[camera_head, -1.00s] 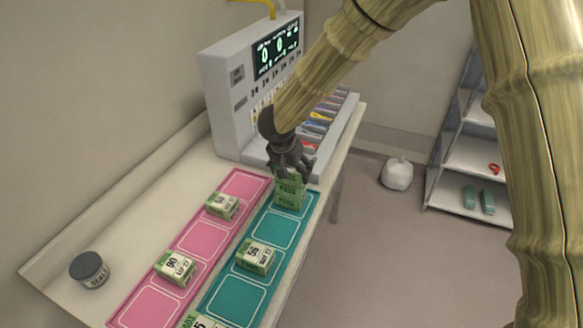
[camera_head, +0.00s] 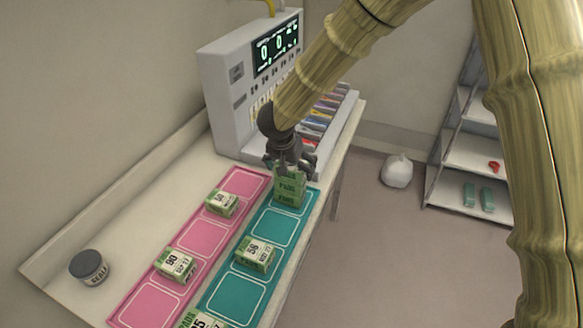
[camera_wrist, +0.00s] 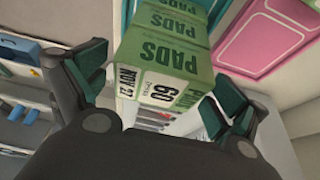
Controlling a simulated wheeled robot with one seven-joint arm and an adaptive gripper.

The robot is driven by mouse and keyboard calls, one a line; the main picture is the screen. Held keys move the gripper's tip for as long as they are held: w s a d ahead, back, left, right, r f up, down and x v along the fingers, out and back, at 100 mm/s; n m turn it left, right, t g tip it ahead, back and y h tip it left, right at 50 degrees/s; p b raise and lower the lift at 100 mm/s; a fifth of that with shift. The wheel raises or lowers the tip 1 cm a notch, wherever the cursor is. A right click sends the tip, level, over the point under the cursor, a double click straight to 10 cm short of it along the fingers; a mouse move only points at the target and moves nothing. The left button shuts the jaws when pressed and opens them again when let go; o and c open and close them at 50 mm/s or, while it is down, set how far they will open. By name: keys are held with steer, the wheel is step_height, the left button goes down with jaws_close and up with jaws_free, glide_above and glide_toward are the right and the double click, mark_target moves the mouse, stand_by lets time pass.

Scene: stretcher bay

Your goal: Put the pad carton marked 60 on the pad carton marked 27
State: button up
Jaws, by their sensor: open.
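The pad carton marked 60 (camera_wrist: 167,80) is green with a white label and shows close up in the wrist view. A second green PADS carton (camera_wrist: 168,25) lies directly beyond it, seemingly touching; its number is hidden. In the head view the two form a stack at the far end of the teal strip, with an upper carton (camera_head: 290,184) and a lower carton (camera_head: 286,200). My gripper (camera_head: 288,168) is just above the stack. In the wrist view its open fingers (camera_wrist: 157,98) stand either side of the 60 carton with gaps. No carton marked 27 can be read.
The teal strip (camera_head: 235,299) also holds a carton marked 56 (camera_head: 255,254) and one cut off at the bottom edge. The pink strip (camera_head: 146,306) holds a carton marked 90 (camera_head: 174,264) and another (camera_head: 222,202). A monitor unit (camera_head: 228,100) stands close behind my gripper.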

steer(key=b+v, duration=0.1)
steer(key=v, duration=1.1)
steer(key=shift+b, duration=0.35)
